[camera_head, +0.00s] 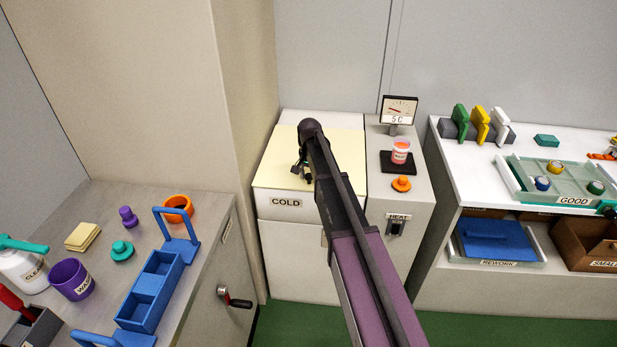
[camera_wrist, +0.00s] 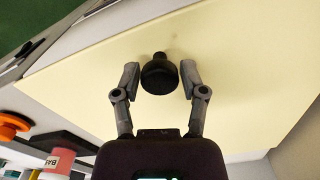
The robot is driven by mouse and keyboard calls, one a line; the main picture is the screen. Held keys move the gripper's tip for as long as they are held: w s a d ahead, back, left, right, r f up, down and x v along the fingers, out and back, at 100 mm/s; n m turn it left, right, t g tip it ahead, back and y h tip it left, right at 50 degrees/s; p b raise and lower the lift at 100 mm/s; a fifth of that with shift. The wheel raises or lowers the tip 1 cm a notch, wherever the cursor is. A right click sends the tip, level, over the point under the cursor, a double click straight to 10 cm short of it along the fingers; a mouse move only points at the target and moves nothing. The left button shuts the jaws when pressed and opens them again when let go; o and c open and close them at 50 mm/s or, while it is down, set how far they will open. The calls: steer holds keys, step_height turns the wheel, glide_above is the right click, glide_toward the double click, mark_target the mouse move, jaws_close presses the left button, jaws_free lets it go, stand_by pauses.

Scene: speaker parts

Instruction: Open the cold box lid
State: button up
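The cold box (camera_head: 288,236) is a white cabinet labelled COLD, with a pale yellow lid (camera_head: 277,170) on top. The lid lies flat and looks closed; it also fills much of the wrist view (camera_wrist: 240,75). A black round knob (camera_wrist: 159,74) stands on the lid. My gripper (camera_head: 301,171) is over the lid, partly hidden by my arm in the head view. In the wrist view my gripper (camera_wrist: 160,78) is open, with one finger on each side of the knob. Small gaps seem to show between the fingers and the knob.
Right of the lid, a heater labelled HEAT (camera_head: 397,217) carries a jar (camera_head: 400,151) on a black pad, an orange knob (camera_head: 401,183) and a gauge (camera_head: 398,110). A wall stands close to the left. A bench with a blue carrier (camera_head: 150,292) is at front left.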

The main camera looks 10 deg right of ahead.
jaws_close()
steer(key=shift+r, duration=0.15)
